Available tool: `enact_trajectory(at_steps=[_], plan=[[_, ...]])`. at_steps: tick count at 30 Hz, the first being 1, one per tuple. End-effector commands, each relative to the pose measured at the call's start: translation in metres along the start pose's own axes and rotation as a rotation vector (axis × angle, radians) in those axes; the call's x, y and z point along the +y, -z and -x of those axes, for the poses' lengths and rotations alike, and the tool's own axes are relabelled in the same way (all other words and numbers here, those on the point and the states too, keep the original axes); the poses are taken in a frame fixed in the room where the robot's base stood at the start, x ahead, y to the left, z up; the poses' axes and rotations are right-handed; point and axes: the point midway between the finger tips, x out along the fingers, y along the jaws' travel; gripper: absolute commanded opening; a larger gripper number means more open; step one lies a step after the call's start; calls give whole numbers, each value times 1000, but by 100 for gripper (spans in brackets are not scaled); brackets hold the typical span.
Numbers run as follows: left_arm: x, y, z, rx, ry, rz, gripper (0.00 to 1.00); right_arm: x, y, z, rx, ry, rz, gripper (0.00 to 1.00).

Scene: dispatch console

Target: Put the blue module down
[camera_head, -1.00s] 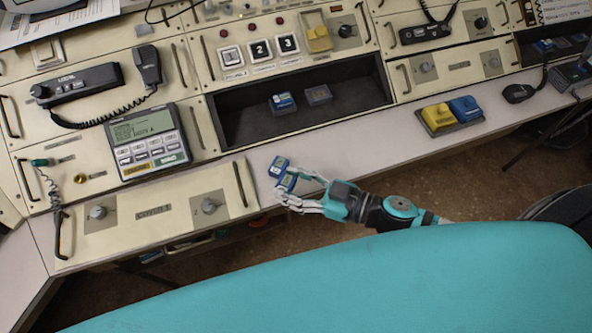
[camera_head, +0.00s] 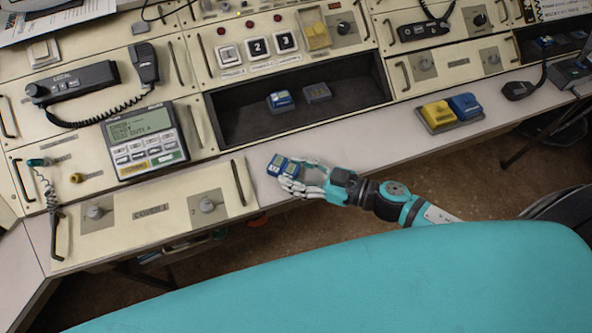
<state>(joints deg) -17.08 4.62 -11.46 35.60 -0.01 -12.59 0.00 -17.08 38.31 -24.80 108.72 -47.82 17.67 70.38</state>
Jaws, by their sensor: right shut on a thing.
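The blue module (camera_head: 276,165) is a small blue block with pale labels on its top. It is at the fingertips of my right gripper (camera_head: 288,172), which is shut on it. The gripper reaches in from the right, over the pale desk ledge (camera_head: 340,150). The fingers cover part of the module. I cannot tell whether its underside touches the ledge. My left gripper is not in view.
A dark recess (camera_head: 240,122) behind the ledge holds another blue module (camera_head: 280,100) and a grey one (camera_head: 317,93). A tray with a yellow block (camera_head: 437,114) and a blue block (camera_head: 465,105) stands to the right. The ledge between is clear.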

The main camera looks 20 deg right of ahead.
Motion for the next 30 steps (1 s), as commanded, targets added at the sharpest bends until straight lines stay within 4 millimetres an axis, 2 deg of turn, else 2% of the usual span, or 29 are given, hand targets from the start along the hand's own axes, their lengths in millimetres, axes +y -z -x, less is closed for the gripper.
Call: enact_trajectory(at_steps=[1, 6, 20, 23, 30], plan=[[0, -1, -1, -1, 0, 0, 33, 0, -1, 0, 0, 0, 0, 47], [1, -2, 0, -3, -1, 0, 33, 0, -1, 0, 0, 0, 0, 68], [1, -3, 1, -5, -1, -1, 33, 0, 2, 2, 0, 1, 1, 68], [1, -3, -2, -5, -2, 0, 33, 0, -1, 14, -4, 0, -1, 68], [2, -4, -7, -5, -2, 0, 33, -1, -1, 62, -5, 1, -2, 68]])
